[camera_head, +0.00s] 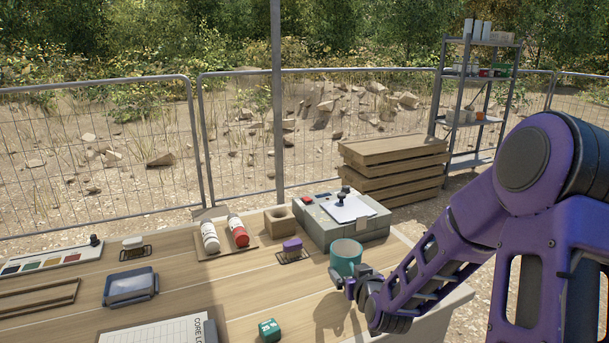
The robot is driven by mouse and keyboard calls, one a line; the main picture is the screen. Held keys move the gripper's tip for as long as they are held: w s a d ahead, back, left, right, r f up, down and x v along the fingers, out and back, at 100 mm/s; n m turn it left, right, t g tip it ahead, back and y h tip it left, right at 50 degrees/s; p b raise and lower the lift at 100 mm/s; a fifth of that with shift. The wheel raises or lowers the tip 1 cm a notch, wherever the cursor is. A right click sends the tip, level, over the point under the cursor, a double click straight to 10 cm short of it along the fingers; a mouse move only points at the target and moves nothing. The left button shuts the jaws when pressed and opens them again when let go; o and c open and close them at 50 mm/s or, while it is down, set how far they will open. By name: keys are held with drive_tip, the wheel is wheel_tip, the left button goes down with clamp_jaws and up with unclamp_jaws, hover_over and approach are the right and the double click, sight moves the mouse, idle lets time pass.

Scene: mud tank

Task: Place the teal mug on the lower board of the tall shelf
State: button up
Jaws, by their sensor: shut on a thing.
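The teal mug (345,259) is upright at the right part of the wooden table (290,300). My gripper (350,282) is shut on the mug's lower front side, and my purple arm reaches in from the right. The fingertips are small and partly hidden by the mug and arm. I cannot tell whether the mug touches the table or is just above it. The tall shelf (440,85) stands far back at the right, beyond the table. Its lowest visible board (468,162) looks bare.
Stacked wooden trays (393,165) stand before the shelf's left side. A wire fence (95,160) runs behind.

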drive_tip(key=shift+m+h, duration=0.8)
drive_tip(key=s+f, duration=0.1)
drive_tip(key=s, duration=0.1)
drive_tip(key=s+d+f, duration=0.1)
drive_tip(key=f, duration=0.1)
drive_tip(key=shift+s+p, duration=0.35)
drive_tip(key=shift+p, duration=0.05)
drive_tip(key=shift+w, duration=0.1)
